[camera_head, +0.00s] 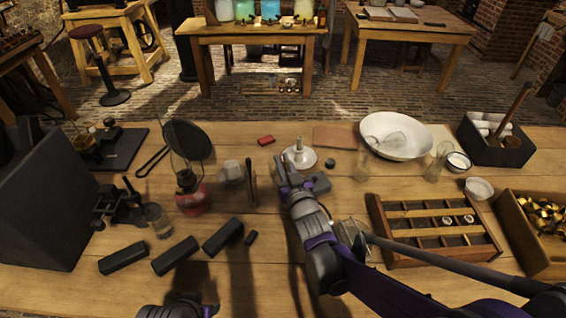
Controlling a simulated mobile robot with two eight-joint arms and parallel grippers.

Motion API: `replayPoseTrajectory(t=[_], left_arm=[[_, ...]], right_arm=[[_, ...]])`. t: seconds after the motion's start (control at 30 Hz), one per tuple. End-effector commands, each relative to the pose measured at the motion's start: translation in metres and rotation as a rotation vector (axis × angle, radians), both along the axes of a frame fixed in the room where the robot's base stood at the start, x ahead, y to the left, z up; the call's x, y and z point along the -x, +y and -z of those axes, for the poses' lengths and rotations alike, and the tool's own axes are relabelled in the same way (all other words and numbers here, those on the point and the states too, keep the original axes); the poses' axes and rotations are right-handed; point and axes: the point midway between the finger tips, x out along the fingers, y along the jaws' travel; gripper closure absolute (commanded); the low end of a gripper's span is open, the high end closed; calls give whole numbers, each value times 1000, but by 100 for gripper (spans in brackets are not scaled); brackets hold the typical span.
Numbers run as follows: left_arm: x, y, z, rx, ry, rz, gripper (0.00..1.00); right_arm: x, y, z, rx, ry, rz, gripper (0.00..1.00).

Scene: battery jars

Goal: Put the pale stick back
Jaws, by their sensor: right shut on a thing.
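My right gripper (283,171) reaches over the middle of the table, its arm coming in from the lower right. It is shut, on what I take to be the pale stick, but the gripper hides its jaws' contents. Just beyond it stands a white round-based piece with a short pale upright (299,156); I cannot tell whether they touch. A dark box (488,153) at the back right holds several white rolls and a brown rod. My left gripper (178,309) shows only partly at the bottom edge; its jaws are unclear.
A compartmented wooden tray (384,222), a white bowl (412,152) and glassware stand at the right. A slim dark upright piece (250,182) is left of the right gripper.

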Motion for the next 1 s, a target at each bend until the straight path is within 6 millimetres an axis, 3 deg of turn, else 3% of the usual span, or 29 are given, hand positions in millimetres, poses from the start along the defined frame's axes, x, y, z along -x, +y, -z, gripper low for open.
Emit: replayPoseTrajectory(t=[0.2, 0.23, 0.4, 0.77, 1.0], left_arm=[[0, 0, 4, 0, 1, 0, 57], [0, 0, 3, 0, 1, 0, 57], [0, 0, 2, 0, 1, 0, 57], [0, 0, -2, 0, -1, 0, 57], [0, 0, 1, 0, 0, 0, 57]], right_arm=[[0, 0, 4, 0, 0, 0, 100], [0, 0, 3, 0, 0, 0, 80], [0, 0, 3, 0, 0, 0, 53], [1, 0, -3, 0, 0, 0, 53], [43, -14, -1, 0, 0, 0, 53]])
